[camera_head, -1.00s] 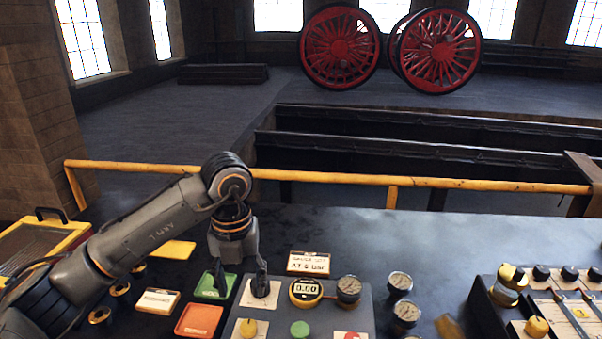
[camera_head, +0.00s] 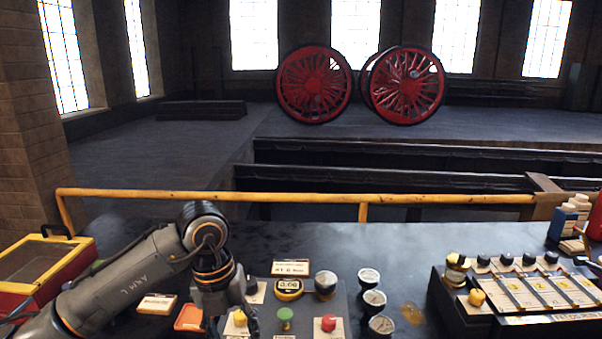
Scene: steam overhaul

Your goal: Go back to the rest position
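My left arm comes in from the lower left, and its gripper (camera_head: 232,322) points down over the left side of the grey test panel (camera_head: 349,303). Its two fingers look spread apart, with a yellow knob (camera_head: 240,317) showing between them and nothing visibly held. The fingertips are near the bottom edge of the view, and I cannot tell whether they touch the panel. The gripper covers part of the panel's left edge and of the trays beside it. My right gripper is not in view.
A red-yellow case (camera_head: 45,268) stands left. A yellow rail (camera_head: 300,197) runs behind the bench.

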